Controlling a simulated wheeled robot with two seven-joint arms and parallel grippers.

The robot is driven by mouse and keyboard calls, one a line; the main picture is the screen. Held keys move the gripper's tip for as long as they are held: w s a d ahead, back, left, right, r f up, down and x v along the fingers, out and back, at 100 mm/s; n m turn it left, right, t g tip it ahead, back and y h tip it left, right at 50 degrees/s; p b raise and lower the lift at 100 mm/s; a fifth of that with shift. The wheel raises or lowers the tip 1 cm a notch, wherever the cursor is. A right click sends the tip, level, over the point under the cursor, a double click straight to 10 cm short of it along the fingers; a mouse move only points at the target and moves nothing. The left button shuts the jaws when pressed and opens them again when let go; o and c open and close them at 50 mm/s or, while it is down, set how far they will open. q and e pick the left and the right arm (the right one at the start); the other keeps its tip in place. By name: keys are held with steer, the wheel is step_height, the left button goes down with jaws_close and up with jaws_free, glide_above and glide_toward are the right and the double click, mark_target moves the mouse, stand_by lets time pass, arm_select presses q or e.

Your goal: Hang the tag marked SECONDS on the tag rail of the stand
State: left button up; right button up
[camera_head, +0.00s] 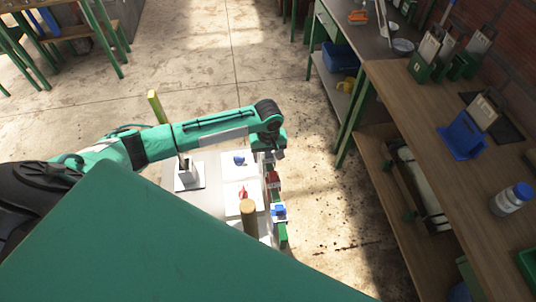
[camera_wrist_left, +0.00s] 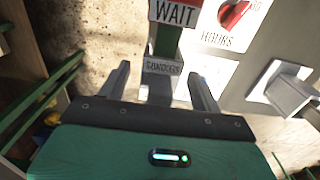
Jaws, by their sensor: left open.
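My left gripper (camera_head: 272,155) is over the far end of the stand (camera_head: 213,167) in the head view. In the left wrist view the left gripper (camera_wrist_left: 162,85) is open, with one finger on each side of a grey tag marked SECONDS (camera_wrist_left: 162,67). The rail's near end (camera_head: 284,238) shows in the head view. My right gripper is not in view.
A wooden post (camera_head: 248,218) rises near the rail. Floor between is clear.

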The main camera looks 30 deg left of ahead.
arm_select(q)
step_height(320, 180, up, 14)
steer(key=b, duration=0.2)
steer(key=shift+f, duration=0.15)
